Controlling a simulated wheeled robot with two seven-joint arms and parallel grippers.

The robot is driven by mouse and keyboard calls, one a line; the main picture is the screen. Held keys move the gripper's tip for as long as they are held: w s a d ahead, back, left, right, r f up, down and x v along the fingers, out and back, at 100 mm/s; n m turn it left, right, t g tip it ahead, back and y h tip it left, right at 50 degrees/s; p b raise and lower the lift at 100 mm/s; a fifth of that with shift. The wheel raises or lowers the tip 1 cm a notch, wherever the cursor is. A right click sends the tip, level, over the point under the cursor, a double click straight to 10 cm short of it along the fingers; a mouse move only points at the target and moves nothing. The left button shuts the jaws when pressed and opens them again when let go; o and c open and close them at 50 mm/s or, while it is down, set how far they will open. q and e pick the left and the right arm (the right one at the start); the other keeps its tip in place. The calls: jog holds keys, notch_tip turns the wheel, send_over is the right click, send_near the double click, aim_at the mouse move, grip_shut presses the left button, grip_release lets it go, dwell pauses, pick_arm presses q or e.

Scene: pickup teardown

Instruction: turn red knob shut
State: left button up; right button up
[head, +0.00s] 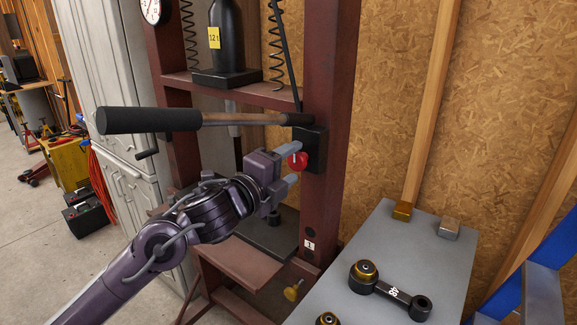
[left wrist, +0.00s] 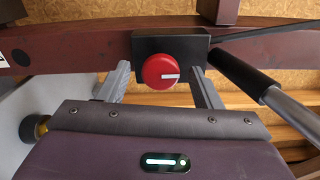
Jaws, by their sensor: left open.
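The red knob (head: 297,161) sits on a black block (head: 313,150) fixed to the dark red press post. In the left wrist view the red knob (left wrist: 162,71) is round with a white mark pointing to the right. My left gripper (head: 281,178) is open in front of the knob. In the left wrist view the fingers of my left gripper (left wrist: 160,86) stand on either side of the knob, with gaps between. I cannot tell how far the fingertips reach around it. My right gripper is not in view.
A pump handle (head: 180,120) with a black grip runs just above my left gripper. A black bottle jack (head: 226,45) stands on the press frame. A grey table (head: 385,255) at the right holds a black link part (head: 388,290) and small metal blocks.

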pick_arm(q)
jog(key=shift+s, duration=0.1)
jog(key=b+v, duration=0.1)
jog(key=v, duration=0.6)
jog(key=shift+s+a, duration=0.25)
